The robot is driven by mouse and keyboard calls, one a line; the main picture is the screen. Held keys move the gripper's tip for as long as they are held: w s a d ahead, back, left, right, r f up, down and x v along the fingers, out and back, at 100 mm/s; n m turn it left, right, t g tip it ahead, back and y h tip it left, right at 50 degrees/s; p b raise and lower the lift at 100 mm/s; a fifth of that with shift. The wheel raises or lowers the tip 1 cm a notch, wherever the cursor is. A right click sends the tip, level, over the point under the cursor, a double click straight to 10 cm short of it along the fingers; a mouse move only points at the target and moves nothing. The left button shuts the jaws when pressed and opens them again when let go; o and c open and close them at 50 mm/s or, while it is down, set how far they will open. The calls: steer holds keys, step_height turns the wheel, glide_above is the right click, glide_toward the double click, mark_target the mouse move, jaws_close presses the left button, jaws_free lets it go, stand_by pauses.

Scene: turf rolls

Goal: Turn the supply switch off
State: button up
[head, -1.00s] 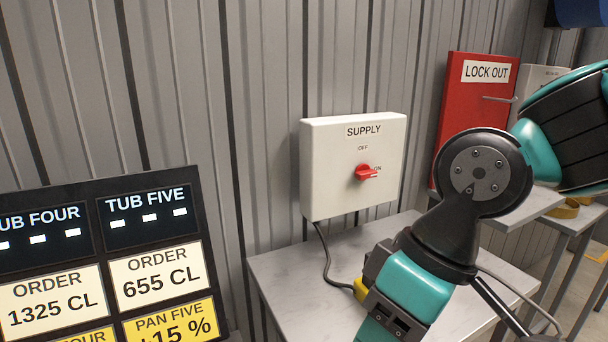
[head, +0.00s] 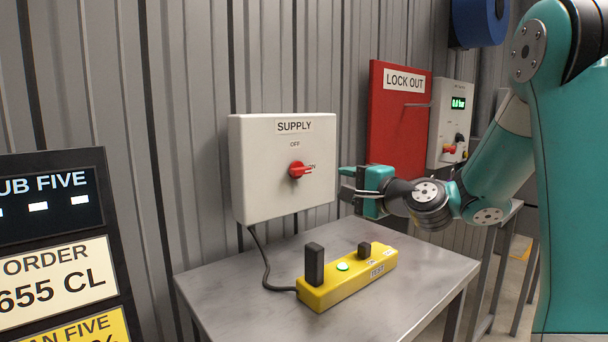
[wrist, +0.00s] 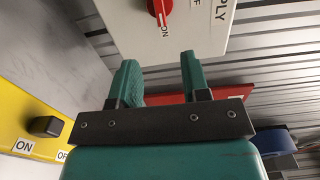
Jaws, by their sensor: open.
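The supply switch is a red rotary knob (head: 297,170) on a white box (head: 250,190) marked SUPPLY, fixed at the corrugated wall. Its handle points right, at the ON label; OFF is printed above it. My gripper (head: 345,182) is to the right of the knob, apart from it, with its fingers towards the box. In the wrist view the two teal fingers (wrist: 160,75) are spread with nothing between them. The red knob (wrist: 159,8) shows beyond them at the top edge, partly cut off.
A yellow test unit (head: 345,283) with black parts and a green light lies on the grey table (head: 235,290) below. A red LOCK OUT board (head: 398,120) and a white panel with a display (head: 450,125) stand behind my arm. A dark order board (head: 60,240) is at left.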

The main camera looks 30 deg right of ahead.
mark_target(304, 172)
steer(key=w+a+p, duration=0.1)
steer(key=w, duration=0.3)
steer(key=w+a+p, duration=0.1)
steer(key=w, duration=0.4)
steer(key=w+a+p, duration=0.1)
steer(key=w+p, duration=0.1)
steer(key=w, duration=0.3)
steer(key=shift+w, duration=0.25)
jaws_close()
